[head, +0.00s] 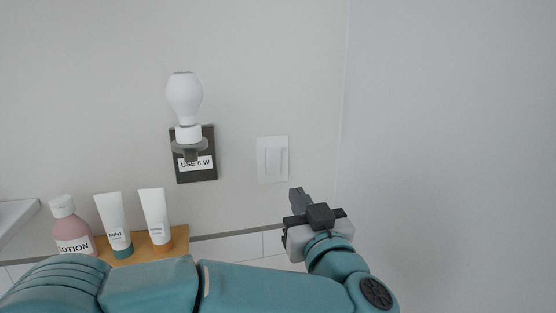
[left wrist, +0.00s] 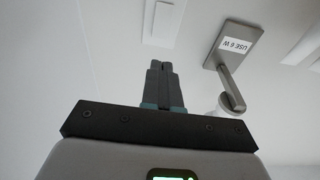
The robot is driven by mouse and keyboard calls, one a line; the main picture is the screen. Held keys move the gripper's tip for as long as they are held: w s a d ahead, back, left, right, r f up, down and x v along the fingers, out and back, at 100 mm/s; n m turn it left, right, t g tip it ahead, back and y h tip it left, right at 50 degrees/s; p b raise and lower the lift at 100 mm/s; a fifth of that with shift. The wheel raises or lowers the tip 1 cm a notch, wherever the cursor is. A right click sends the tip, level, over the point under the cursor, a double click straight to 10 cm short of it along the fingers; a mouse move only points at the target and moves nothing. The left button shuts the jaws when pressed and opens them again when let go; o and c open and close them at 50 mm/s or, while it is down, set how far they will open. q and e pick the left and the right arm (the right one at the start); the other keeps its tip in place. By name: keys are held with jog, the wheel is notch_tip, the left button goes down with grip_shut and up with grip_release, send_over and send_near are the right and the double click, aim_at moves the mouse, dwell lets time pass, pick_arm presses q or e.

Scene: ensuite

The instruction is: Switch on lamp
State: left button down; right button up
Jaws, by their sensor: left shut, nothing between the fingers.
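The lamp is a white bulb (head: 185,98) standing upright in a holder on a dark wall plate (head: 197,172) labelled "USE 6 W". The bulb looks white, and I cannot tell whether it is lit. A white rocker switch (head: 273,160) is on the wall to the right of the lamp. My left gripper (head: 297,195) is shut and empty, just below and to the right of the switch in the head view. In the left wrist view the shut fingers (left wrist: 161,72) point toward the switch (left wrist: 163,20), apart from it in the picture. My right gripper is not in view.
A pink lotion bottle (head: 71,228), a mint tube (head: 115,222) and another white tube (head: 155,217) stand on a wooden shelf (head: 180,240) at lower left. A wall corner is right of the switch. The wall around the switch is clear.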

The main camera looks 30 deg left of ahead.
aim_at(275, 153)
pick_arm(q)
jog(key=shift+a, duration=0.1)
jog(key=p+x, duration=0.4)
jog(key=x, duration=0.9)
jog(key=shift+w+a, duration=0.25)
jog(key=shift+w, duration=0.15)
jog(key=shift+w+a+r+p, duration=0.1)
jog(key=shift+a+r+p, duration=0.15)
jog(key=shift+p, duration=0.2)
jog(key=shift+d+f, duration=0.1)
jog(key=shift+f, duration=0.05)
